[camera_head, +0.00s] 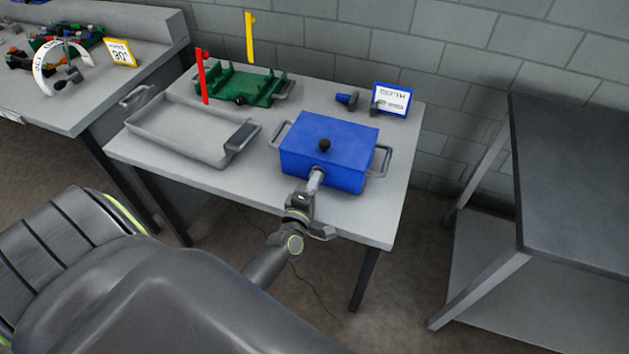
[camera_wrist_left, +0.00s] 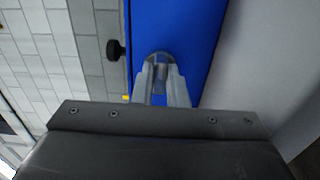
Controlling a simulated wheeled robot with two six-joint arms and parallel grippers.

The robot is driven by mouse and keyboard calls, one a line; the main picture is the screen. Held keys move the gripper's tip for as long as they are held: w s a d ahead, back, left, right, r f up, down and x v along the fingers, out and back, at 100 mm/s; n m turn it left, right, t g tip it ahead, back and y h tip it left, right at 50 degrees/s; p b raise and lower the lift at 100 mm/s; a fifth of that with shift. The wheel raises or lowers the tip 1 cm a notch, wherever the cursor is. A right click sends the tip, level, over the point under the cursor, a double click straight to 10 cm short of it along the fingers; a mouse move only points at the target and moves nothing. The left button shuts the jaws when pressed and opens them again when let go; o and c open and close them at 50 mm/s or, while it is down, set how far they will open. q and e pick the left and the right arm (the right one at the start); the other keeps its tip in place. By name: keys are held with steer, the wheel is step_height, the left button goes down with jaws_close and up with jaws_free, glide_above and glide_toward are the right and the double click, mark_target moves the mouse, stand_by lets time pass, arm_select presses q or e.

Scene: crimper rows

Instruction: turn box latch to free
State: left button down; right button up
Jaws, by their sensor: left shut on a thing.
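The blue box (camera_head: 328,145) stands closed on the table, with a black knob (camera_head: 324,145) on its lid and metal handles at its two sides. The latch (camera_head: 319,173) is a grey piece at the front face of the box, mostly hidden by my gripper. My left gripper (camera_head: 316,180) reaches the box front and is shut on the latch. In the left wrist view, its two fingers (camera_wrist_left: 161,85) close around the latch (camera_wrist_left: 160,58) against the blue box (camera_wrist_left: 205,40). The black knob (camera_wrist_left: 115,50) shows at the left there. My right gripper is not in view.
On the grey table (camera_head: 245,190) stand a grey tray (camera_head: 180,130) at the left and a green fixture (camera_head: 240,85) with red and yellow uprights behind it. A blue-framed sign (camera_head: 392,99) and a blue-black piece (camera_head: 347,100) are behind the box. A dark-topped table (camera_head: 575,180) stands right.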

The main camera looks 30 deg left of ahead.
arm_select(q)
steer(key=c, duration=1.4)
jaws_free()
steer(key=shift+c, duration=0.2)
steer(key=b+v, duration=1.2)
steer(key=v, duration=0.5)
steer(key=shift+s, duration=0.25)
